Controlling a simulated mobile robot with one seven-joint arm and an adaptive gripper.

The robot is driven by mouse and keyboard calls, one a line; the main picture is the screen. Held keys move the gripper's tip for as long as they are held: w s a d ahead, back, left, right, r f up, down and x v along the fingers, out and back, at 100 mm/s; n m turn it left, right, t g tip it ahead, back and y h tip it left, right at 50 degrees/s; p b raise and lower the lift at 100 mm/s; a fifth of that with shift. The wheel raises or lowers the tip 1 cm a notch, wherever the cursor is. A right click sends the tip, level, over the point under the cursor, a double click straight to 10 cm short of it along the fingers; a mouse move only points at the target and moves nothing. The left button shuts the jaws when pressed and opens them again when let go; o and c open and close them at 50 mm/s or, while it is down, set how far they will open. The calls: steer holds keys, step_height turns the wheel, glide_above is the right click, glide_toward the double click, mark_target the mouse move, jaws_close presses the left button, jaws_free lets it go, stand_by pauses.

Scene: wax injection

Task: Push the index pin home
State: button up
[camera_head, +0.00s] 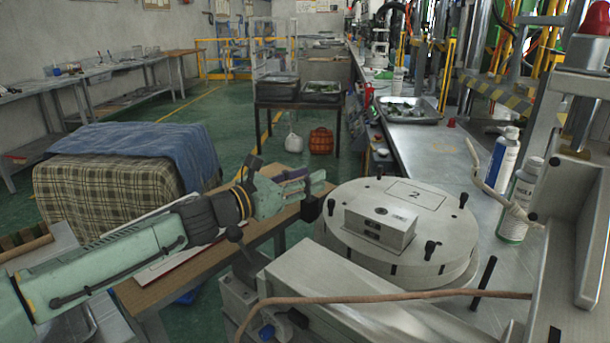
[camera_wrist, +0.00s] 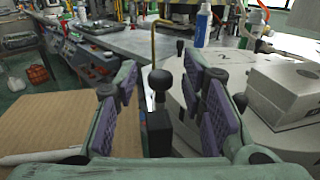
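The index pin appears to be the black ball-headed pin (camera_wrist: 161,82), standing upright over a black block (camera_wrist: 158,132) in the wrist view. The block also shows in the head view (camera_head: 311,208), at the left edge of the round metal turntable (camera_head: 350,245). My gripper (camera_wrist: 160,68) is open, its purple pads apart on either side of the ball head, with visible gaps. In the head view my gripper (camera_head: 322,182) reaches in from the left, just above the block. The ball head is hidden there. How deep the pin sits I cannot tell.
A metal mould block (camera_head: 380,225) sits on the turntable, among several black knobs and a plate marked 2. Spray cans (camera_head: 520,200) stand on the right. A brown hose (camera_head: 400,297) crosses the foreground.

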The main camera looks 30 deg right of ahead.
steer(key=shift+c, duration=0.2)
jaws_close()
stand_by(0.3)
stand_by(0.3)
steer(key=shift+f, duration=0.1)
